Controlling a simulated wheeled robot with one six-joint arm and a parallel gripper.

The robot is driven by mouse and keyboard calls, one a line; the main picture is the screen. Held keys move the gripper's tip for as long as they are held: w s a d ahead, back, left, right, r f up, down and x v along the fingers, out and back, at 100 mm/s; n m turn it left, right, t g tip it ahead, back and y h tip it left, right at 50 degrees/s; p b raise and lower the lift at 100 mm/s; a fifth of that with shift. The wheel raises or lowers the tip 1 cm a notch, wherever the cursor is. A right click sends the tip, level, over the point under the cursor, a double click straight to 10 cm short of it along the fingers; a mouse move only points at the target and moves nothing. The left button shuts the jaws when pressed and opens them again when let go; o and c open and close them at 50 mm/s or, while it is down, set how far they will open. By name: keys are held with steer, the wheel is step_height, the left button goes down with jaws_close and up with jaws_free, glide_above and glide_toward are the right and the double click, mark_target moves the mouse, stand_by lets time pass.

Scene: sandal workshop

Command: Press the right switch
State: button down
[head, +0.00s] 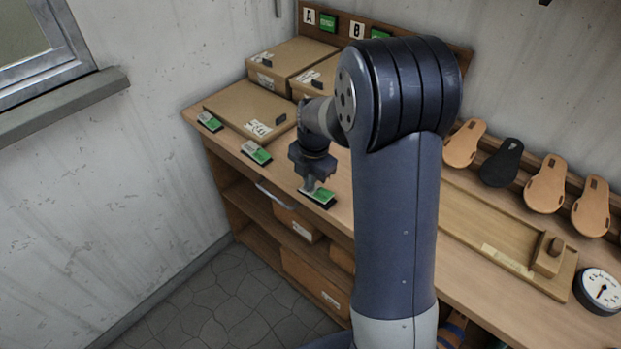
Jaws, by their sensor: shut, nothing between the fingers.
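Several small green-and-white switch-like blocks with dark bases sit along the bench's front edge. The left one (209,121) and the middle one (257,152) are uncovered. The rightmost one in view (321,196) is partly hidden by my gripper (314,184). My gripper is shut and empty, pointing down right over that rightmost block. I cannot tell whether the fingertips touch it. My arm hides the bench to the right of it, so any further switch there is hidden.
Cardboard boxes (241,107) lie on the bench (285,178) behind the blocks. A board (341,16) at the back carries letter labels and green units. A handle (273,196) sticks out below the front edge. Sandal soles (545,184), a wooden jig (487,238) and a dial gauge (600,290) are at right.

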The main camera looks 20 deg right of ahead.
steer(key=shift+s+d+r, duration=0.3)
steer(key=shift+s+d, duration=0.1)
steer(key=shift+s, duration=0.2)
steer(key=shift+r, duration=0.1)
step_height(320, 180, up, 11)
steer(key=shift+s+d+f+b, duration=0.2)
steer(key=shift+s+d+b, duration=0.1)
steer(key=shift+s+b, duration=0.15)
steer(key=shift+f, duration=0.1)
glide_above(314, 192)
step_height(314, 192, down, 6)
steer(key=shift+f+b, duration=0.25)
steer(key=shift+b, duration=0.05)
step_height(314, 192, up, 9)
steer(key=shift+s+d+t+b, duration=0.3)
steer(key=shift+t+b, duration=0.05)
steer(key=shift+t, duration=0.05)
